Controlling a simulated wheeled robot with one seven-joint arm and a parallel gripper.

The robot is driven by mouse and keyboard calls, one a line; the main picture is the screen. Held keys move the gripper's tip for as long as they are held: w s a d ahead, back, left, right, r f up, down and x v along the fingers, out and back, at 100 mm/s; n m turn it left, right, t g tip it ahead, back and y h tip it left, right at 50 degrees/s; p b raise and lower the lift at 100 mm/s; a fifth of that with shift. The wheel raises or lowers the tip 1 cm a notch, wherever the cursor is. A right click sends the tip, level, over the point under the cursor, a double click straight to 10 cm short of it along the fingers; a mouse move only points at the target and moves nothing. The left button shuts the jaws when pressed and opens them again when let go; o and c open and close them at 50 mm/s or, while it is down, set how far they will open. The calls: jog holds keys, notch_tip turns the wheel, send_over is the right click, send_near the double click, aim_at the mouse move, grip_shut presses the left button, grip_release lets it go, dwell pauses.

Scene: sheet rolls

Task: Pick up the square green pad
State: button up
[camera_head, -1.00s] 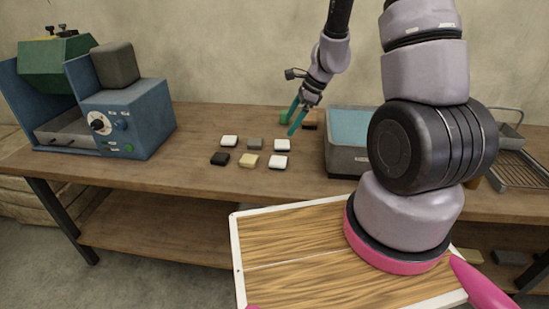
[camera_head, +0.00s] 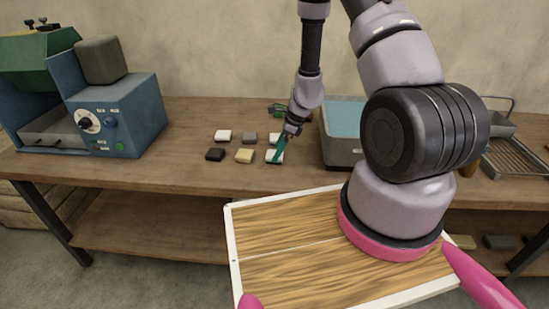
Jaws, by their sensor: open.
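A small green object (camera_head: 277,107) lies at the back of the table, behind the pads; its shape is too small to tell. Several small square pads lie in two rows. The front-right pad (camera_head: 279,158) is pale on top, with a hint of green at its edge, and is partly hidden by my fingers. My gripper (camera_head: 273,160), with teal fingers pointing down, is open at this front-right pad. I cannot tell whether the fingers touch it or straddle it. No pad is seen lifted.
A grey water tub (camera_head: 342,153) stands close on the right. A blue machine (camera_head: 122,115) stands left. The table's front is clear.

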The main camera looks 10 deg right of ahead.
jog(key=shift+x, duration=1)
jog(key=c, duration=1.4)
jog(key=shift+o, duration=0.2)
jog(key=shift+r, duration=0.1)
